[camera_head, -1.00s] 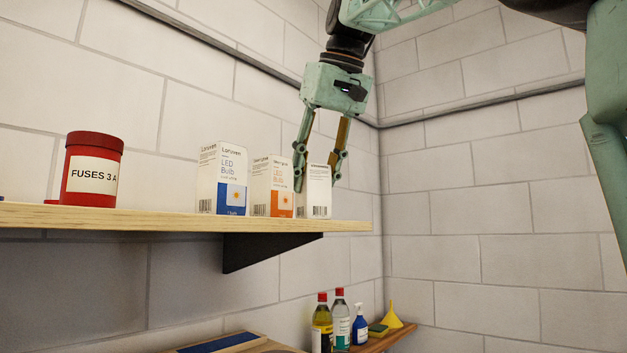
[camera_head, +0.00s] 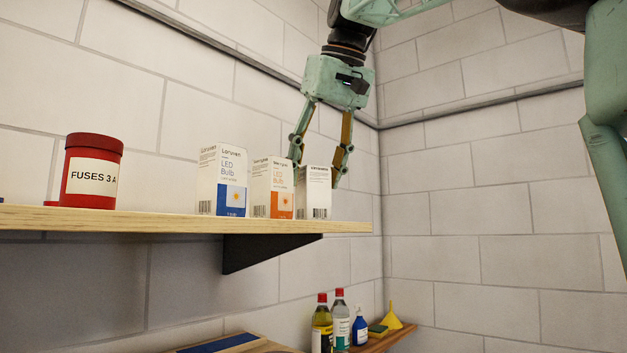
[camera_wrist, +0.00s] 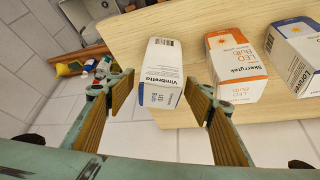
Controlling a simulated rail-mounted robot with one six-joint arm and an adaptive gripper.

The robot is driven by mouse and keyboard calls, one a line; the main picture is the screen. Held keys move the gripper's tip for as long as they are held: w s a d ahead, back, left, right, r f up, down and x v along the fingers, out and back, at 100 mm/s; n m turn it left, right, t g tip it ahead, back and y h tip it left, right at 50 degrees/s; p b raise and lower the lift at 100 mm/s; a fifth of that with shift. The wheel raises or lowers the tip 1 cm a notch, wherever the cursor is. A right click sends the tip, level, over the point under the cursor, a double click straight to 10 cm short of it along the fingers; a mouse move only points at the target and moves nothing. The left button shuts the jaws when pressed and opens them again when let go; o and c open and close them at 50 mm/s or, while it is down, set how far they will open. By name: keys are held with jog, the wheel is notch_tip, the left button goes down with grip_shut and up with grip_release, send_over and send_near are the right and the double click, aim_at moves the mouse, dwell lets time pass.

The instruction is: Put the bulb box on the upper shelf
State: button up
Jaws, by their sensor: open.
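A white bulb box (camera_head: 316,194) stands upright on the upper shelf (camera_head: 190,218), at its right end. In the wrist view the same box (camera_wrist: 162,66) shows the name Vimbretta and a dark blue band. My gripper (camera_head: 316,172) is open, pointing down at this box, with its fingers apart on either side. In the wrist view the box lies ahead of the gap between the fingers (camera_wrist: 160,98), and clear space shows beside it. The box's underside is hidden.
An orange-marked bulb box (camera_head: 272,187) stands close left of the white one, then a blue-marked bulb box (camera_head: 222,180). A red fuses tub (camera_head: 92,170) stands further left. Below, a lower shelf (camera_head: 385,340) holds bottles and a yellow funnel (camera_head: 392,315). The wall corner is to the right.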

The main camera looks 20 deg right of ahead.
jog(key=a+p+v, duration=0.1)
jog(key=v, duration=0.9)
jog(key=shift+d+r, duration=0.25)
jog(key=shift+d, duration=0.3)
jog(key=shift+s+f, duration=0.1)
dwell(0.4)
jog(key=s+f, duration=1.1)
jog(key=f, duration=0.7)
jog(key=s+f+m+g, duration=0.1)
jog(key=s+f, duration=1.1)
jog(key=f, duration=0.6)
jog(key=s+f+m+g+h, duration=0.1)
jog(key=s+f, duration=1)
jog(key=f, duration=0.8)
jog(key=shift+s+a, duration=0.2)
jog(key=shift+a, duration=0.25)
